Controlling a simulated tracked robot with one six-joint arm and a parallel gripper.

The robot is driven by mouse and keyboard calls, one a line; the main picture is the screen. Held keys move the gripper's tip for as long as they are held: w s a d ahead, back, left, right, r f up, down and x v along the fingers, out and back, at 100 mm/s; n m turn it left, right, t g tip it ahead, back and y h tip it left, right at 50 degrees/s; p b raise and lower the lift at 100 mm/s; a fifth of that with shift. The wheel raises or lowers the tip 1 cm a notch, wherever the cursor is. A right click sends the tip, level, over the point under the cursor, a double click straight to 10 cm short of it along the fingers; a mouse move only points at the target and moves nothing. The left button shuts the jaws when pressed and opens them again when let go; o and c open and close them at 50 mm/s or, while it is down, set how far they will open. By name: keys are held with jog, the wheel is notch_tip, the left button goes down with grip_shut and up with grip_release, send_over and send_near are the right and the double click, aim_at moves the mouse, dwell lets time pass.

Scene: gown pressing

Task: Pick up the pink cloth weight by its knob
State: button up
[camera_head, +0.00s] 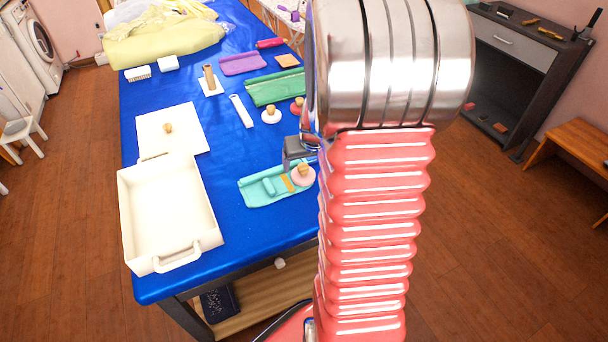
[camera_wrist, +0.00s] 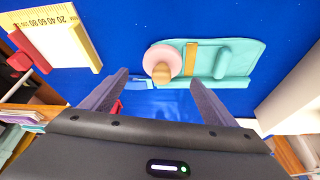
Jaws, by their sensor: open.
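The pink cloth weight (camera_head: 303,178) is a round pink disc with a wooden knob (camera_head: 303,168). It sits at the right end of a folded teal cloth (camera_head: 258,194) near the front of the blue table. In the wrist view the pink weight (camera_wrist: 157,53) overlaps the left end of the teal cloth (camera_wrist: 240,62), and its knob (camera_wrist: 161,73) points toward me. My gripper (camera_wrist: 159,78) is open and empty, with the knob in the gap between its fingertips in the picture. I cannot tell its height above the knob. In the head view my gripper (camera_head: 298,152) is partly hidden by my arm.
A white tray (camera_head: 128,215) and a white board (camera_head: 185,138) with a knob are left. A white weight (camera_head: 271,116), a red weight (camera_head: 297,107), a green cloth (camera_head: 270,90) and a purple cloth (camera_head: 243,65) lie farther back.

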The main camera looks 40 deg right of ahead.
aim_at(303, 166)
jog(key=shift+x, duration=2.35)
jog(key=shift+w+a, duration=0.1)
jog(key=c, duration=1.6)
jog(key=shift+o, duration=0.2)
jog(key=shift+r, duration=0.15)
notch_tip(303, 166, up, 10)
jog(key=shift+f, duration=0.1)
